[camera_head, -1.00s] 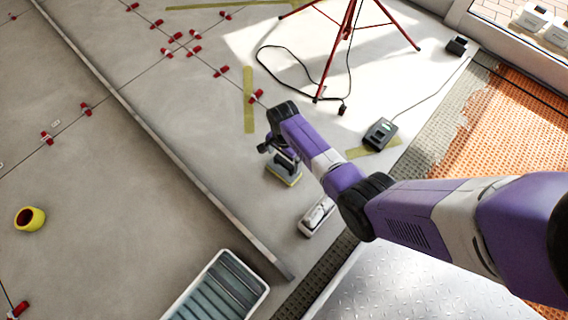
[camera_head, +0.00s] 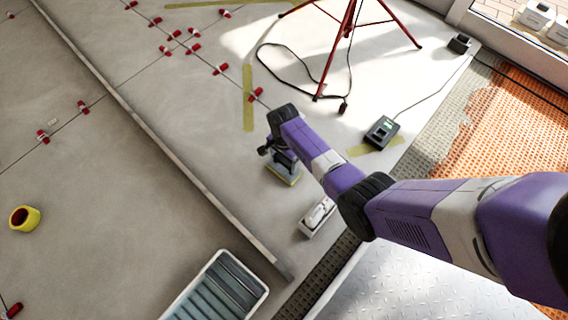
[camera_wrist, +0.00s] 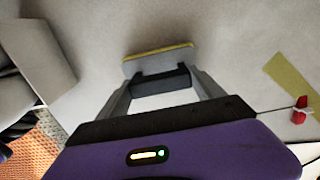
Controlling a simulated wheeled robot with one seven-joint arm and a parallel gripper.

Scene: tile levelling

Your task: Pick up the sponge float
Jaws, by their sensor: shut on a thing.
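The sponge float (camera_head: 284,173) shows in the head view as a dark-backed block with a yellow edge, below my gripper (camera_head: 281,158). In the wrist view the sponge float (camera_wrist: 157,58) has a grey plate with a yellow rim. My gripper (camera_wrist: 163,82) is shut on its dark handle, with one finger at each end of it. I cannot tell from these views whether the float touches the floor. My arm hides part of it in the head view.
A white box-like item (camera_head: 317,216) lies right of the float. A ribbed tray (camera_head: 222,290) stands at the front. A long straightedge (camera_head: 170,145) lies left. A red tripod (camera_head: 345,45) and a charger (camera_head: 382,132) are behind. A yellow tape roll (camera_head: 24,218) lies far left.

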